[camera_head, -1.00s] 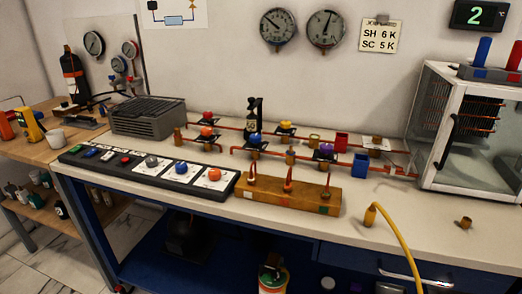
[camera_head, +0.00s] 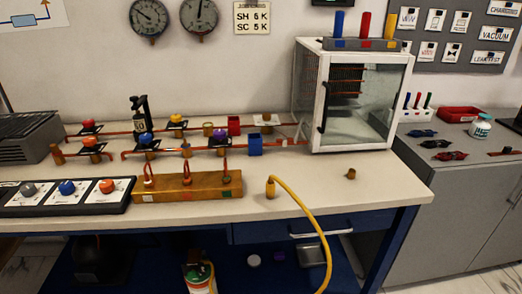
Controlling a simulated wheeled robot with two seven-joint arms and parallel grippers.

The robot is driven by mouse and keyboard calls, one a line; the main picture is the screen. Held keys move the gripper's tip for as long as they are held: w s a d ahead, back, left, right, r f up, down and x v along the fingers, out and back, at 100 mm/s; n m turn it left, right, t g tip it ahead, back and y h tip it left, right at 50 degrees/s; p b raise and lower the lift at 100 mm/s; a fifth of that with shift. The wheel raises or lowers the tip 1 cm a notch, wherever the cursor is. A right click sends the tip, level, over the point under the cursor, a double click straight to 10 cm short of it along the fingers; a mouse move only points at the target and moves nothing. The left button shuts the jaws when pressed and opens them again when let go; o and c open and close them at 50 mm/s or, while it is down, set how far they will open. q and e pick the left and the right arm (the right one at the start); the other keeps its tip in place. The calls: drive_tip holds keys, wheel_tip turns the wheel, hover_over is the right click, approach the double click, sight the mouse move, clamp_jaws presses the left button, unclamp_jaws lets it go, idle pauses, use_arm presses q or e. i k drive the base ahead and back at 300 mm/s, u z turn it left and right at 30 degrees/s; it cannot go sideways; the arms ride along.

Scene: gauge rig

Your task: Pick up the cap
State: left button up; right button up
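A small brass piece (camera_head: 351,174) that looks like the cap lies by itself on the right part of the white bench top (camera_head: 330,190), right of the yellow hose. Other small brass pieces stand near the pipes, one (camera_head: 208,129) behind the purple-knobbed valve (camera_head: 220,138). I cannot tell for sure which brass piece is the cap. Neither of my grippers is in view.
A yellow hose (camera_head: 305,212) with a brass end (camera_head: 270,188) hangs over the front edge. A wooden block (camera_head: 210,192) with red-tipped fittings stands left of it. A glass-fronted cabinet (camera_head: 350,95) stands behind. The bench around the lone brass piece is clear.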

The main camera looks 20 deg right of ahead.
sight(351, 174)
drive_tip(key=u, duration=3.15)
drive_tip(key=k, duration=1.4)
drive_tip(key=z, duration=0.35)
